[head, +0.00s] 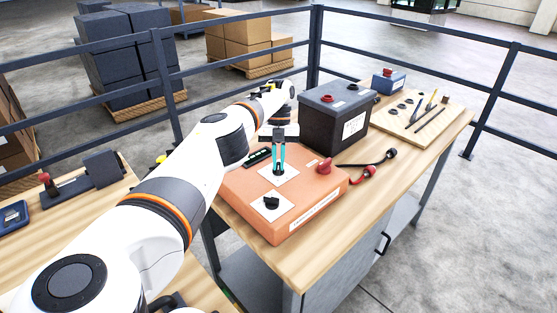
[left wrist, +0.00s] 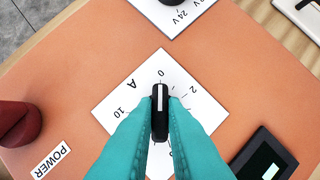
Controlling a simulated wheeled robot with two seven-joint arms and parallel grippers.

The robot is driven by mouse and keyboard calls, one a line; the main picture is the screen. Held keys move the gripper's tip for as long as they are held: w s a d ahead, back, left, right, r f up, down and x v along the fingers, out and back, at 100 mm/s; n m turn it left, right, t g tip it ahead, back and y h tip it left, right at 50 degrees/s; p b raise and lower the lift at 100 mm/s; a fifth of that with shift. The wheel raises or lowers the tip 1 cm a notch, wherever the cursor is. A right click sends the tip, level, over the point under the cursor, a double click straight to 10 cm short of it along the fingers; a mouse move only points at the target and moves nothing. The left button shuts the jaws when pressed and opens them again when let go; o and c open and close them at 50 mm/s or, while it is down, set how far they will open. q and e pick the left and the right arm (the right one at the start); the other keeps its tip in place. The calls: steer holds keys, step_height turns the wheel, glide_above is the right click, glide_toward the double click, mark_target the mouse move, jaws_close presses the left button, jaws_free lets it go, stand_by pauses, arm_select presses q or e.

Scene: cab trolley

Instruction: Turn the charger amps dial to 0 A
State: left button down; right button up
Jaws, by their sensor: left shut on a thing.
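The orange charger (head: 240,192) lies on the wooden bench. Its amps dial (left wrist: 160,120) is a black knob on a white plate (left wrist: 112,108) marked 0, 2, 10 and A; other marks are hidden behind my fingers. The knob's white pointer line points at the 0 mark (left wrist: 161,73). My left gripper (head: 279,170) reaches down onto the dial; its teal fingers are shut on the knob from both sides, as the left wrist view (left wrist: 160,108) shows. The volts dial (head: 271,203) sits on the nearer plate, clear of the gripper. My right gripper is not in view.
A red power switch (head: 324,165) and a dark display (head: 258,157) are on the charger's top. A black battery (head: 335,118) stands behind it. Red and black clamps (head: 368,174) lie to the right. A tool board (head: 415,120) is farther back. Railings surround the benches.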

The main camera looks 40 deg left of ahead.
mark_target(278, 164)
arm_select(q)
steer(key=c, duration=1.5)
jaws_free()
step_height(278, 164, up, 8)
steer(key=shift+r, duration=0.95)
